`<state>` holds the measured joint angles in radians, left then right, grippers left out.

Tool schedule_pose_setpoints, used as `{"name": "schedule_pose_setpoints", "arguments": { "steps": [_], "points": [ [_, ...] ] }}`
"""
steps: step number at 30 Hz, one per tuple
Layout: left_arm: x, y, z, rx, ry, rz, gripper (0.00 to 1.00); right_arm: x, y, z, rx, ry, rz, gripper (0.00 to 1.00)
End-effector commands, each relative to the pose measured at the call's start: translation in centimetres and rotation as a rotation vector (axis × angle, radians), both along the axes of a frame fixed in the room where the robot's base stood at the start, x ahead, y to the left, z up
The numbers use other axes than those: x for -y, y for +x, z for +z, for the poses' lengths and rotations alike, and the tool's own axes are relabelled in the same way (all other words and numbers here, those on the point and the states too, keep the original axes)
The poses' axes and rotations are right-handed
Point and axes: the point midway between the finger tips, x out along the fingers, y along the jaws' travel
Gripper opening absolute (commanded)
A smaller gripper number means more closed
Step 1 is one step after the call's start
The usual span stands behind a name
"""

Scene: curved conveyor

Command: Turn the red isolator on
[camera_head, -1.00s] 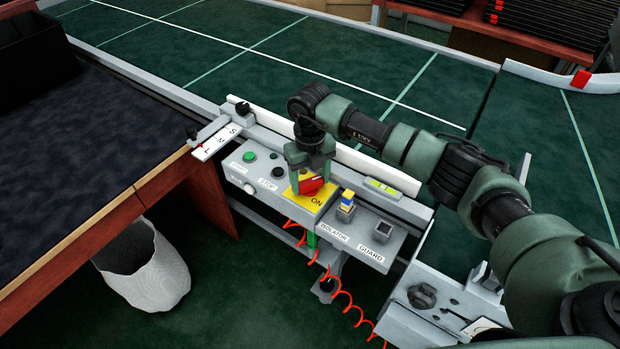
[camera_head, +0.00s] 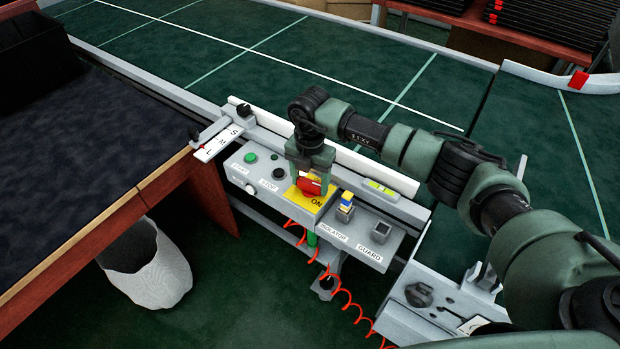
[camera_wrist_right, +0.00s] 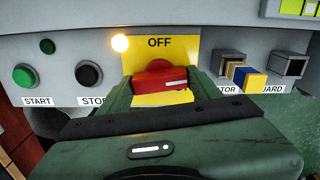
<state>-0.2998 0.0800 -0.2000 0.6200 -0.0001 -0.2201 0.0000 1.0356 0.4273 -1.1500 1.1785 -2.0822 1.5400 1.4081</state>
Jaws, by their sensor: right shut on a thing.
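The red isolator handle (camera_head: 311,186) sits on a yellow plate (camera_head: 320,206) on the grey control box. The word ON shows at the plate's near right edge in the head view. The handle also shows in the right wrist view (camera_wrist_right: 160,79), lying about level across the plate below the word OFF. My right gripper (camera_head: 314,181) reaches down onto the handle and is shut on it, with a finger at each side in the right wrist view (camera_wrist_right: 158,88). The handle's far part is partly hidden by the gripper. My left gripper is not in view.
Green START (camera_head: 250,157) and black STOP (camera_head: 279,173) buttons lie left of the isolator. A blue-and-yellow block (camera_head: 346,203) and a GUARD socket (camera_head: 381,230) lie right. A red coiled cable (camera_head: 345,298) hangs below. The conveyor (camera_head: 260,75) runs behind.

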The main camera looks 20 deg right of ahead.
Motion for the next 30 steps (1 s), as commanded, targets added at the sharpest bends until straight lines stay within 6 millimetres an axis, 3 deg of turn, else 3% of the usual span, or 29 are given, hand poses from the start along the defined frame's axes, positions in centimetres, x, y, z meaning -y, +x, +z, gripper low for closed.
{"name": "schedule_pose_setpoints", "arguments": {
  "steps": [10,27,28,30],
  "points": [
    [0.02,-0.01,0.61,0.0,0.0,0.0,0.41,0.04,0.09,0.14,0.002,-0.001,-0.146,0.23],
    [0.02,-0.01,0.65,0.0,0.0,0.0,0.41,0.05,0.11,0.1,0.002,0.001,-0.176,0.23],
    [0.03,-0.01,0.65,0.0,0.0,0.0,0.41,0.05,0.11,0.1,0.002,0.001,-0.176,0.72],
    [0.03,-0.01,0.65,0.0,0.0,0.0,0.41,0.05,0.09,0.09,0.002,0.001,-0.175,0.85]
  ]
}}
